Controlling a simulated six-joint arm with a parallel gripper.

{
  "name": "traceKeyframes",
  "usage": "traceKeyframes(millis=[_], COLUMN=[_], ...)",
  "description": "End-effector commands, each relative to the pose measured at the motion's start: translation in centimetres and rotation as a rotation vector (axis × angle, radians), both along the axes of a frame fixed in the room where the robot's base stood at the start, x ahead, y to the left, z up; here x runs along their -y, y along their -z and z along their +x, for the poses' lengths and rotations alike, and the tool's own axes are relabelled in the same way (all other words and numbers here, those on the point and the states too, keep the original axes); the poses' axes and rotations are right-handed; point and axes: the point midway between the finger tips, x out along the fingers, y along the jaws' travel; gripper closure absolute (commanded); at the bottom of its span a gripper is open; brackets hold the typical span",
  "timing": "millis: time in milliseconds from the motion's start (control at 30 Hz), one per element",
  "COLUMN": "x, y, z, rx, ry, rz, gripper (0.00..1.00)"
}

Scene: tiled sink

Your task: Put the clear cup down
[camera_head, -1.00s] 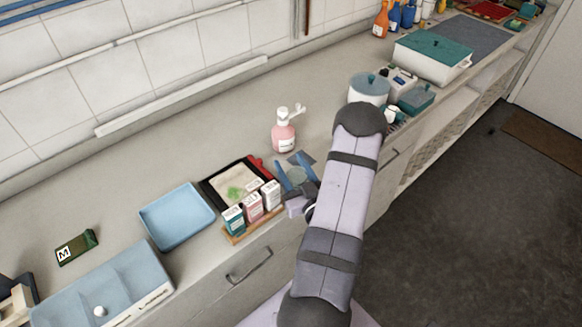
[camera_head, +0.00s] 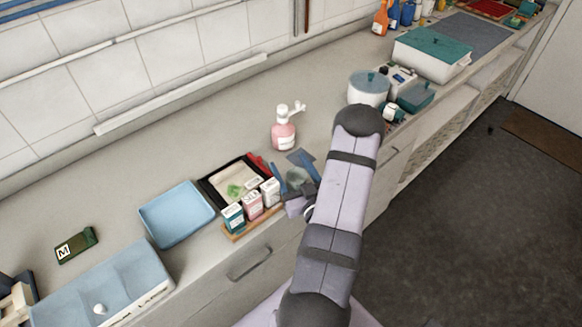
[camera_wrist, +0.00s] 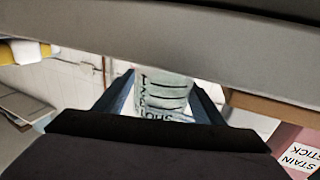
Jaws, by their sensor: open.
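The clear cup (camera_head: 297,176) is at the front of the counter, right of the small boxes. It is see-through and pale green. In the wrist view the cup (camera_wrist: 163,97) shows dark lines and lettering on its side and stands between my two blue fingers. My gripper (camera_head: 292,173) is open around the cup, low over the counter; its fingers also flank the cup in the wrist view (camera_wrist: 162,100). Whether either finger touches the cup, I cannot tell. The cup's base is hidden by my gripper.
A dark blue-grey square (camera_head: 301,157) lies just behind the cup. A pink pump bottle (camera_head: 284,134) stands behind that. Small boxes in a wooden holder (camera_head: 238,235) and a black tray (camera_head: 209,189) are close on the left. The counter right of the pump bottle is clear.

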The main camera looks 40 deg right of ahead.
Motion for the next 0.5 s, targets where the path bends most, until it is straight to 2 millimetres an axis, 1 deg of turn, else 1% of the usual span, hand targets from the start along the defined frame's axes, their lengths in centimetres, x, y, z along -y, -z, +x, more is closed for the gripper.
traceKeyframes(millis=[200,367,500], x=[0.0,-0.4,-1.1], y=[0.0,0.3,0.5], z=[-0.1,-1.8,-4.0], rx=[-0.001,-0.001,0.000], ry=[0.001,0.005,0.008], rz=[0.000,0.001,0.001], gripper=[0.37,0.37,0.37])
